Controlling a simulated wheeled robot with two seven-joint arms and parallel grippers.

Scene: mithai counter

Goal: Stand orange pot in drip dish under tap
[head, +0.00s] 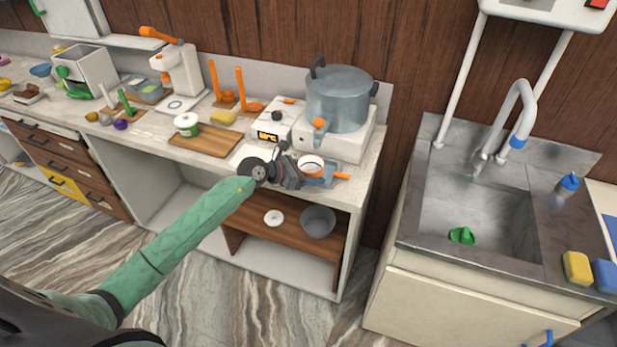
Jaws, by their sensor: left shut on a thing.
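The orange pot (313,160) shows as an orange rim around a pale inside, at the front right of the counter. My left gripper (297,172) reaches it from the left and is shut on it; the fingertips partly hide its side. A blue-grey drip dish (325,184) shows just below and around the pot. I cannot tell whether the pot touches it. An orange handle (343,176) sticks out to the right. The orange tap (319,124) is on the front of a large steel vessel (340,98), above and behind the pot. My right gripper is not in view.
The vessel stands on a white base (345,142) beside a white box with a display (268,136). The counter's right end is close. A sink (470,215) stands beyond a gap.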

